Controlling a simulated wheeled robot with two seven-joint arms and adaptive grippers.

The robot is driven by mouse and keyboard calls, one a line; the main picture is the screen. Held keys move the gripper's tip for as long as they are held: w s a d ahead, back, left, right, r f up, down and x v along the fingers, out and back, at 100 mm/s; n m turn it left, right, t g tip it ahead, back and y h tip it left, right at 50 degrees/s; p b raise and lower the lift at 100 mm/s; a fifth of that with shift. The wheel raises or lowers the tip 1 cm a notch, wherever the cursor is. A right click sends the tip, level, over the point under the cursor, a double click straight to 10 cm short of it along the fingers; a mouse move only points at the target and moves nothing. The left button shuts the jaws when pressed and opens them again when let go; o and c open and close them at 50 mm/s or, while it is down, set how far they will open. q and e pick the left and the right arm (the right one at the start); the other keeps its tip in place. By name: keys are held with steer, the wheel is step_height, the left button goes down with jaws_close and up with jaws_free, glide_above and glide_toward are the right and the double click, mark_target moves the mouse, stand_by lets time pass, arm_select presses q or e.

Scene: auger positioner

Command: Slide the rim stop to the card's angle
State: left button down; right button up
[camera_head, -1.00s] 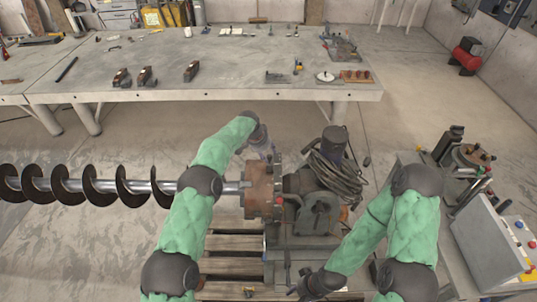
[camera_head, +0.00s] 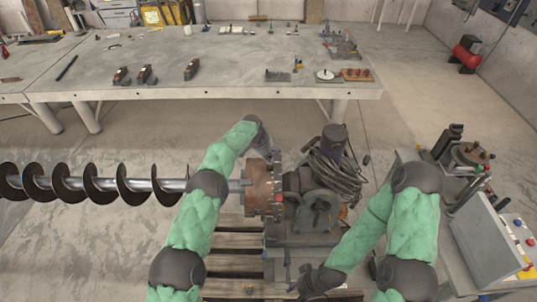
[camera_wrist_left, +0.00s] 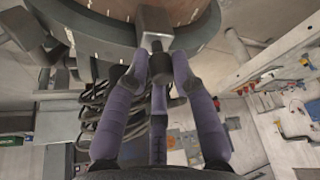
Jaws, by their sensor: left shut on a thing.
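The rim stop is a grey block (camera_wrist_left: 153,25) with a dark knob (camera_wrist_left: 160,66), sitting at the edge of the brown disc (camera_wrist_left: 190,8) in the left wrist view. My left gripper (camera_wrist_left: 160,80) has its purple fingers closed around the knob. In the head view my left gripper (camera_head: 268,152) is at the far upper side of the rusty brown disc (camera_head: 258,188), and the stop itself is hidden there. White tick marks show along the rim in the wrist view. My right gripper (camera_head: 302,284) is low in the head view, dark and too small to read. I cannot make out the card.
A long auger (camera_head: 100,185) extends left from the disc. A motor unit with coiled cable (camera_head: 338,170) stands right of the disc, above a wooden pallet (camera_head: 232,262). A control console (camera_head: 490,250) is at the right. A workbench (camera_head: 230,70) with tools is behind.

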arm_select(q)
steer(key=shift+s+r+t+b, duration=0.15)
steer(key=shift+r+t+b, duration=0.1)
steer(key=shift+t+b, duration=0.25)
arm_select(e)
steer(key=shift+s+f, duration=0.1)
steer(key=shift+f, duration=0.45)
